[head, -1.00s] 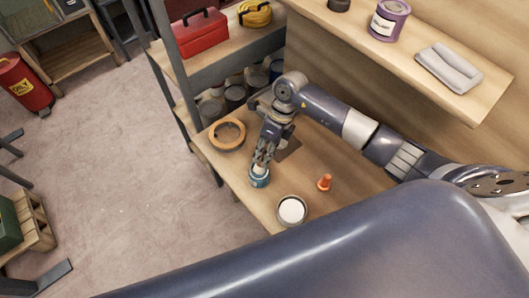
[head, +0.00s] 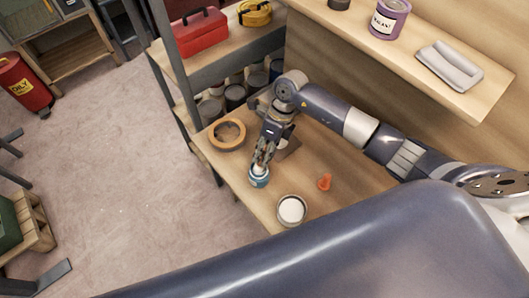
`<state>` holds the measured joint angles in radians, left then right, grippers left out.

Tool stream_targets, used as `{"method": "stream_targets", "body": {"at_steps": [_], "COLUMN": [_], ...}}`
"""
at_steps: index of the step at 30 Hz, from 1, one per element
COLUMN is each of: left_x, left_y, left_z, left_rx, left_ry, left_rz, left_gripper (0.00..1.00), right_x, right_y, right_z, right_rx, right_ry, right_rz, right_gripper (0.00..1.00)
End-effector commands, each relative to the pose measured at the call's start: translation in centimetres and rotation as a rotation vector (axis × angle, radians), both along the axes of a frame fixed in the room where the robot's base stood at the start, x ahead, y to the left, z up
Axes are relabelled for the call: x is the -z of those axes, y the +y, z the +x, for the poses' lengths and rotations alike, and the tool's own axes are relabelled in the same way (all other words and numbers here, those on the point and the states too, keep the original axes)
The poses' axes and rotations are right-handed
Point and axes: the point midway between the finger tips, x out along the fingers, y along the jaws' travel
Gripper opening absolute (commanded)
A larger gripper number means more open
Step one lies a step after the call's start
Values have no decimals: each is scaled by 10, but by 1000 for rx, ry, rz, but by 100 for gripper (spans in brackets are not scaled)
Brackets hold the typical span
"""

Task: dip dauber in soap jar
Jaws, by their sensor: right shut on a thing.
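My right gripper (head: 262,161) points down over a small blue jar (head: 258,181) near the bench's left edge. It is shut on a thin thing, likely the dauber, mostly hidden by the fingers. The fingertips are right at the jar's mouth, and the dauber's lower end cannot be seen. Whether it touches the liquid cannot be told. A round can with white contents (head: 291,210) stands open to the right of the blue jar. I cannot read a label on either one. My left gripper is not in view.
A red toolbox (head: 199,33) sits on the rack.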

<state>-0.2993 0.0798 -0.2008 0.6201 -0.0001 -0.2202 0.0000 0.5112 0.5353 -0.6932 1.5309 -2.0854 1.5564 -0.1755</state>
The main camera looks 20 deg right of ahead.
Motion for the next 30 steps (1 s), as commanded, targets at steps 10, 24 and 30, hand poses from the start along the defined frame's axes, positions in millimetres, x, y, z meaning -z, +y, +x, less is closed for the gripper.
{"method": "stream_targets", "body": {"at_steps": [10,24,30], "left_x": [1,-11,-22], "left_y": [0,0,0], "left_z": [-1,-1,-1], "left_rx": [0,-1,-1], "left_ry": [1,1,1], "left_rz": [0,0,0], "left_gripper": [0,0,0], "right_x": [2,-15,-32], "right_y": [0,0,0], "right_z": [-1,-1,0], "right_rx": [0,-1,0], "right_ry": [3,2,1], "right_rz": [-1,-2,-1], "right_gripper": [0,0,0]}}
